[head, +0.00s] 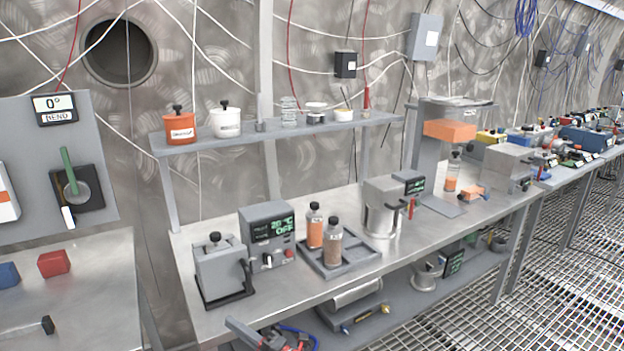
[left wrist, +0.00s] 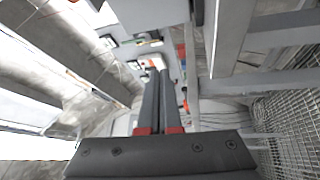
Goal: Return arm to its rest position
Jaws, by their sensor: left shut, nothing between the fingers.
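My left gripper (head: 234,325) shows at the bottom edge of the head view, in front of the steel workbench's (head: 215,318) near edge. Its dark fingers have red parts behind them, and a blue cable curves beside it. In the left wrist view the two long fingers of the left gripper (left wrist: 161,75) lie side by side, shut, with nothing held between them. Most of the left arm is out of the head view. My right gripper is in neither view.
On the workbench stand a grey lidded device (head: 220,270), a display box (head: 268,236), a tray (head: 345,268) with two bottles, and a metal pot (head: 381,218). A lower shelf (head: 405,305) holds more equipment. A grated floor (head: 500,320) lies open at right.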

